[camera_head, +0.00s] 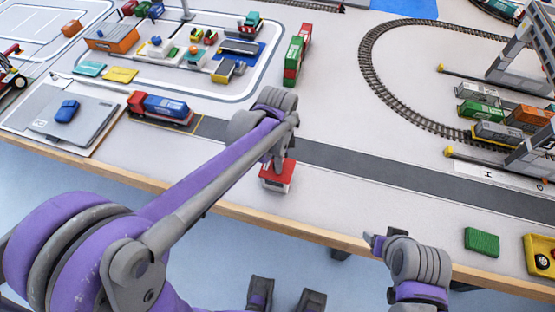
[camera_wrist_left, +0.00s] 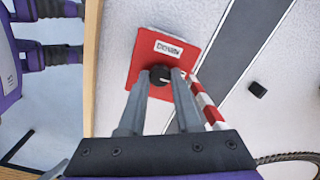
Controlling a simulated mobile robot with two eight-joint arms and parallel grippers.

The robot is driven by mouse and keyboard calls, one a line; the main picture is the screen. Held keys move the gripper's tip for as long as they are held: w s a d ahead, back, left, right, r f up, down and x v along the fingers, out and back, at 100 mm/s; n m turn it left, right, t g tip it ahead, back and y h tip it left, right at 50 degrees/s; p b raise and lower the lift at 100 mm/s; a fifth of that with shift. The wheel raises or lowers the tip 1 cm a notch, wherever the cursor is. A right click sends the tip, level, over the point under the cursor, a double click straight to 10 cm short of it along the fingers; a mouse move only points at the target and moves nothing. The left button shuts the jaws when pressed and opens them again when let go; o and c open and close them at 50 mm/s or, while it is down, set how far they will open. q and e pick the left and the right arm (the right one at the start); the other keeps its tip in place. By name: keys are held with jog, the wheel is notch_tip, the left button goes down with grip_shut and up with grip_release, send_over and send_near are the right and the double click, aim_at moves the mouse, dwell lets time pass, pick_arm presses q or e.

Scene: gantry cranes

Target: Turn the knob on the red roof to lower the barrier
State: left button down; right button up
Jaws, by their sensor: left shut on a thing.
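The small hut with the red roof (camera_head: 277,176) stands near the table's front edge, just before the grey road. In the left wrist view its red roof (camera_wrist_left: 152,42) carries a white label and a round black knob (camera_wrist_left: 160,73). My left gripper (camera_wrist_left: 161,77) is shut on the knob, one finger on each side. The red-and-white striped barrier (camera_wrist_left: 208,108) shows right beside the fingers; its angle is hard to tell, and my arm hides it in the head view. My right gripper (camera_head: 373,242) is off the table's front edge, clear of the hut; its jaws are unclear.
The grey road (camera_head: 385,168) runs behind the hut. A truck with a blue container (camera_head: 166,108) stands on the left. A green block (camera_head: 481,241) and a yellow piece (camera_head: 541,256) lie at the right front. Cranes and rail track (camera_head: 372,75) fill the right back.

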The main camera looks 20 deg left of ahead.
pick_arm(q)
jog(key=n, duration=0.8)
jog(key=shift+n, duration=0.3)
jog(key=n, duration=0.4)
jog(key=shift+n+b, duration=0.3)
jog(key=shift+n, duration=2.2)
jog(key=c, duration=0.6)
grip_release()
